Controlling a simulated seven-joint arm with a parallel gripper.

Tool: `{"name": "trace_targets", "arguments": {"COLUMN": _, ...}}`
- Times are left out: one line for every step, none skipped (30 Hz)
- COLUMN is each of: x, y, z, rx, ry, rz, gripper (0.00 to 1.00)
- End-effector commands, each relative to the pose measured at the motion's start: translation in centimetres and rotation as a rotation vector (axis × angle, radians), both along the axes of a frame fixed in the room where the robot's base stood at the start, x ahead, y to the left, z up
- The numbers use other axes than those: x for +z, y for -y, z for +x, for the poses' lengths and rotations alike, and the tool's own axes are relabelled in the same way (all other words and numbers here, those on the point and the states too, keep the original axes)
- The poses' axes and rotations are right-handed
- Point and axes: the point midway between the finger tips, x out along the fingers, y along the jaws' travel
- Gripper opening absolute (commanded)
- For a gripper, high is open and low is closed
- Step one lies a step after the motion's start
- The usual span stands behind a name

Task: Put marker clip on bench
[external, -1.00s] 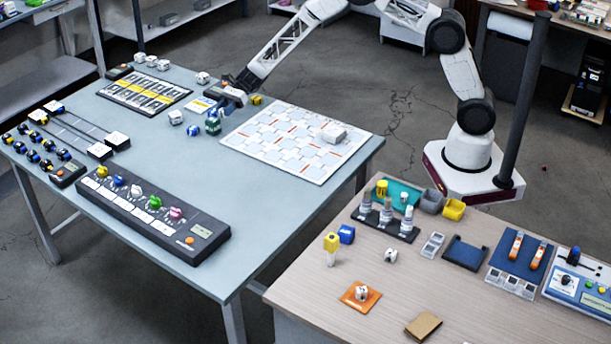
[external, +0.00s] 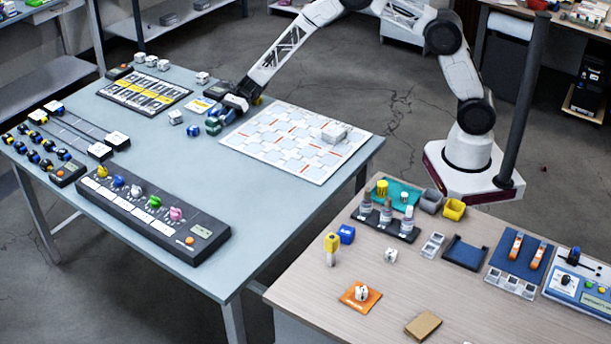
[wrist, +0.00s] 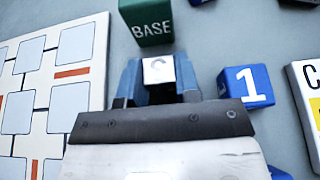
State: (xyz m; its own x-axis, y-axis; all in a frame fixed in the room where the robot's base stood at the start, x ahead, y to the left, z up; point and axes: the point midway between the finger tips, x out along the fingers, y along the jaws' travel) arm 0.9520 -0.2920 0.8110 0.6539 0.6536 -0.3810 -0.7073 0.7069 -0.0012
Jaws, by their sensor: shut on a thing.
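My gripper (external: 228,113) is low over the blue-grey bench (external: 165,180), beside the white patterned board. I take this to be the marker clip. The letter is hard to read. In the external view my fingers mostly hide the piece, and I cannot tell whether it touches the bench.
A green BASE block (wrist: 147,20) and a blue block marked 1 (wrist: 246,86) lie close to my fingers. The white board (external: 300,145) is on the right. A card (external: 200,105) and a striped tray (external: 143,93) are left. Bare bench lies in front.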

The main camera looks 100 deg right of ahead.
Motion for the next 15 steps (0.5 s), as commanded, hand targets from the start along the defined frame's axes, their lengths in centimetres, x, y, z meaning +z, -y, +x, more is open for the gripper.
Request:
{"name": "trace_targets", "arguments": {"x": -0.12, "y": 0.0, "z": 0.0, "rx": 0.0, "ry": 0.0, "rz": 0.0, "gripper": 0.08}}
{"name": "trace_targets", "arguments": {"x": -0.19, "y": 0.0, "z": -0.01, "rx": 0.0, "ry": 0.0, "rz": 0.0, "gripper": 0.08}}
{"name": "trace_targets", "arguments": {"x": -0.27, "y": 0.0, "z": 0.0, "rx": 0.0, "ry": 0.0, "rz": 0.0, "gripper": 0.08}}
{"name": "trace_targets", "arguments": {"x": -0.24, "y": 0.0, "z": 0.01, "rx": 0.0, "ry": 0.0, "rz": 0.0, "gripper": 0.33}}
{"name": "trace_targets", "arguments": {"x": -0.23, "y": 0.0, "z": 0.0, "rx": 0.0, "ry": 0.0, "rz": 0.0, "gripper": 0.38}}
{"name": "trace_targets", "arguments": {"x": -0.23, "y": 0.0, "z": 0.0, "rx": 0.0, "ry": 0.0, "rz": 0.0, "gripper": 0.44}}
{"name": "trace_targets", "arguments": {"x": -0.23, "y": 0.0, "z": 0.0, "rx": 0.0, "ry": 0.0, "rz": 0.0, "gripper": 0.48}}
{"name": "trace_targets", "arguments": {"x": -0.23, "y": 0.0, "z": 0.0, "rx": 0.0, "ry": 0.0, "rz": 0.0, "gripper": 0.53}}
{"name": "trace_targets", "arguments": {"x": -0.23, "y": 0.0, "z": 0.0, "rx": 0.0, "ry": 0.0, "rz": 0.0, "gripper": 0.56}}
{"name": "trace_targets", "arguments": {"x": -0.23, "y": 0.0, "z": 0.0, "rx": 0.0, "ry": 0.0, "rz": 0.0, "gripper": 0.56}}
{"name": "trace_targets", "arguments": {"x": -0.24, "y": 0.0, "z": 0.0, "rx": 0.0, "ry": 0.0, "rz": 0.0, "gripper": 0.56}}
{"name": "trace_targets", "arguments": {"x": -0.24, "y": 0.0, "z": 0.0, "rx": 0.0, "ry": 0.0, "rz": 0.0, "gripper": 0.56}}
{"name": "trace_targets", "arguments": {"x": -0.24, "y": 0.0, "z": 0.0, "rx": 0.0, "ry": 0.0, "rz": 0.0, "gripper": 0.56}}
{"name": "trace_targets", "arguments": {"x": -0.24, "y": 0.0, "z": 0.0, "rx": 0.0, "ry": 0.0, "rz": 0.0, "gripper": 0.56}}
{"name": "trace_targets", "arguments": {"x": -0.24, "y": 0.0, "z": 0.0, "rx": 0.0, "ry": 0.0, "rz": 0.0, "gripper": 0.56}}
